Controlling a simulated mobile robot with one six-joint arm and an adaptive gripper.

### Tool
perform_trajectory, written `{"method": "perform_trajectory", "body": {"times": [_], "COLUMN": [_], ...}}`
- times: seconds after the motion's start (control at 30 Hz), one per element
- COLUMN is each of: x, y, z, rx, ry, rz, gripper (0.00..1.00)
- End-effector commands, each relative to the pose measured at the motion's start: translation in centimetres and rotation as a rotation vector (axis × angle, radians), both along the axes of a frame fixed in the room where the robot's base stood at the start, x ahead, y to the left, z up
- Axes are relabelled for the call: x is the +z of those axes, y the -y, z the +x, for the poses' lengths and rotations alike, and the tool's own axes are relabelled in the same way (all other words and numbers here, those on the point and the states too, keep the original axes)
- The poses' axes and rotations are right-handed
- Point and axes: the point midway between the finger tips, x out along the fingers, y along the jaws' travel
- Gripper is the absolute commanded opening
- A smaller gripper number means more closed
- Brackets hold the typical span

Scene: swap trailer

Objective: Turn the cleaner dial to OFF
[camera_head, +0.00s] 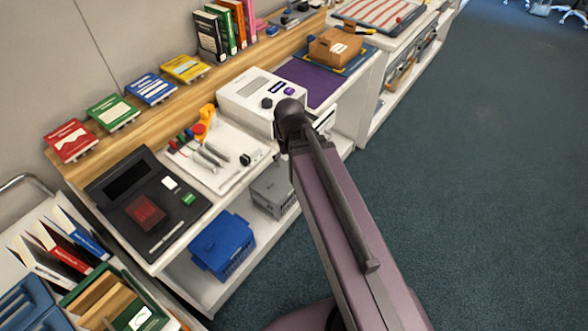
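A white box-shaped machine (236,93), which looks like the cleaner, stands on the counter. The markings and the setting of the dial are too small to read. My arm reaches up from the bottom, and its dark joint end covers the machine's front right corner. My gripper is not visible, so I cannot tell whether it touches anything.
A white tray (228,178) with tools and a black device (125,215) with a red window are to the left. A purple mat (305,82) and a cardboard box (335,46) are to the right. Blue and grey bins sit below.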

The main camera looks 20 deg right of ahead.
Motion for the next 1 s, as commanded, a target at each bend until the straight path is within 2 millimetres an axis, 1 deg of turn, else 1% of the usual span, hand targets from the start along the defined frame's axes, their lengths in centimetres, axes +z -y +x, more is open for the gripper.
{"method": "perform_trajectory", "body": {"times": [0.03,0.1,0.2,1.0], "x": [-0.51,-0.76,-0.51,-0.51], "y": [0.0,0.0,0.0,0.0], "z": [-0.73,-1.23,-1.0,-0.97], "rx": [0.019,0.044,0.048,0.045], "ry": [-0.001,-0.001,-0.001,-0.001], "rz": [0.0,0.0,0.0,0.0], "gripper": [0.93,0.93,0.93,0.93]}}
